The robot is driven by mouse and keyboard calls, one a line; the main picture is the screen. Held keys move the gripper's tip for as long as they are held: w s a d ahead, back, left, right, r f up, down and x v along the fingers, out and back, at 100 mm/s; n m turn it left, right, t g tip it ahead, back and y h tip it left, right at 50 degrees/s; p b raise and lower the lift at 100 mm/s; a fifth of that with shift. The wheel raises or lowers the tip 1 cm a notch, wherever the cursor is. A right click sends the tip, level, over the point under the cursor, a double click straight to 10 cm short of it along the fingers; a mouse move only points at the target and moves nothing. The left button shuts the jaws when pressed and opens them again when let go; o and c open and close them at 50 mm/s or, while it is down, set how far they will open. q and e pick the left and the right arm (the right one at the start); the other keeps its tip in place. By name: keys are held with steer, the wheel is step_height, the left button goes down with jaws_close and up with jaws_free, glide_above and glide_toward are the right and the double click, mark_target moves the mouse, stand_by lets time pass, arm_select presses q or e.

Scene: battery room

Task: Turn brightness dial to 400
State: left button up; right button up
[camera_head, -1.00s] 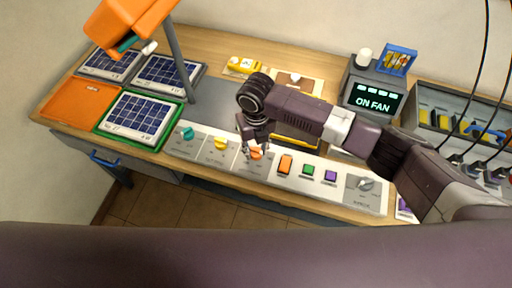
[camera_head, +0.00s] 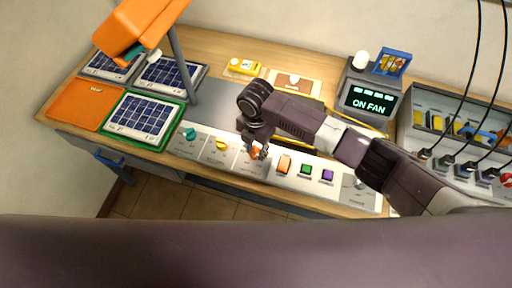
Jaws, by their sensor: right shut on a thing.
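My right gripper (camera_head: 255,151) reaches down over the control panel (camera_head: 206,157) and is shut on the orange dial (camera_head: 255,154). The fingers hide most of that dial, so its angle cannot be read. To its left on the panel are a yellow dial (camera_head: 222,144) and a teal dial (camera_head: 191,133). The printed labels are too small to read, so I cannot tell which dial is for brightness. My left gripper is not in view.
Right of the gripper are an orange switch (camera_head: 284,163), a green button (camera_head: 306,169) and a purple button (camera_head: 326,175). Solar panels (camera_head: 143,115) lie at the left, under an orange lamp (camera_head: 138,28). Cables hang at the right over a grey rack (camera_head: 453,140).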

steer(key=m, duration=0.3)
steer(key=shift+m, duration=0.4)
steer(key=m, duration=0.3)
steer(key=shift+m, duration=0.3)
steer(key=m, duration=0.6)
steer(key=shift+a+r, duration=0.1)
steer(key=m, duration=1)
steer(key=shift+w, duration=0.1)
steer(key=shift+m, duration=0.4)
steer(key=o, duration=0.9)
steer(key=shift+o, duration=1.3)
